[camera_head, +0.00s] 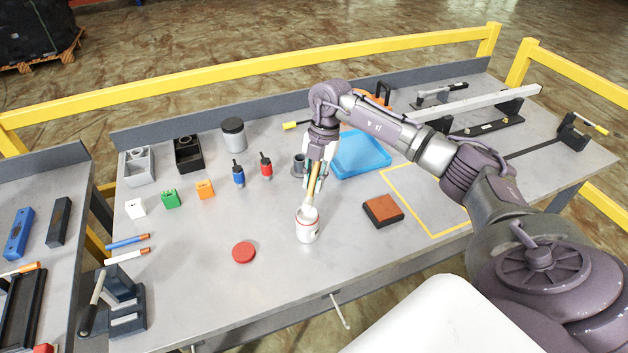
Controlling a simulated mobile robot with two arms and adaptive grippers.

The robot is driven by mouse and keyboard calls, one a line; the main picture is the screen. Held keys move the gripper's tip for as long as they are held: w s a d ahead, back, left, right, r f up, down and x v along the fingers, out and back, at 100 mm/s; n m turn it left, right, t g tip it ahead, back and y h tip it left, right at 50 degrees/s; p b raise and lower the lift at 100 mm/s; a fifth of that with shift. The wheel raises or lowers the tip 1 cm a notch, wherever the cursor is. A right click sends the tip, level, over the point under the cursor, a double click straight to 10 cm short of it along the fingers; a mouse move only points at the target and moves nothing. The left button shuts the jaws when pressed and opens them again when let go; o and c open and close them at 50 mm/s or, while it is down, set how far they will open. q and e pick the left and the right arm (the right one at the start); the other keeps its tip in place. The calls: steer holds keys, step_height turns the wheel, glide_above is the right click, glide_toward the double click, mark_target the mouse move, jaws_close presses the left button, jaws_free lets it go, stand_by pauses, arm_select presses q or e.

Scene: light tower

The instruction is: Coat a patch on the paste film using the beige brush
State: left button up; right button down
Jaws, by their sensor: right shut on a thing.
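My right gripper (316,180) points down and is shut on the beige brush (312,190). The brush stands nearly upright, with its lower end at the mouth of a white jar (307,232) with red marks. The bristles are hidden, apparently inside the jar. A round red lid (243,252) lies flat on the table to the left of the jar. I cannot tell for sure which thing is the paste film; a flat blue tray or sheet (365,158) lies behind and right of the gripper. My left gripper is out of view.
A brown-topped block (382,210) lies right of the jar, beside a yellow-outlined area (425,205) that is mostly empty. Blue (238,174) and red (266,167) small tools stand behind left. A grey canister (233,135) stands further back.

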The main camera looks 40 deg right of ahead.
mark_target(312, 174)
steer(key=shift+a+p+v, duration=0.25)
steer(key=shift+p+v, duration=0.45)
steer(key=shift+v, duration=0.3)
steer(key=shift+a+p+v, duration=0.2)
steer(key=shift+p+v, duration=0.5)
steer(key=shift+v, duration=0.35)
steer(key=shift+r, duration=0.1)
steer(key=shift+a, duration=0.1)
steer(key=shift+a+n, duration=0.2)
steer(key=shift+n, duration=0.4)
steer(key=s+a+m+t+h+b, duration=0.1)
steer(key=s+a+m+b, duration=0.3)
steer(key=m, duration=0.8)
steer(key=s+a+r+m+t+h+b, duration=0.1)
steer(key=s+a+m+t+h+b, duration=0.1)
steer(key=s+a+m+b, duration=0.2)
steer(key=s+a+m, duration=0.3)
steer(key=a+m, duration=0.4)
steer(key=m, duration=0.2)
steer(key=shift+s+a+r+h, duration=0.25)
steer(key=shift+s+a+h, duration=0.05)
steer(key=shift+s, duration=0.1)
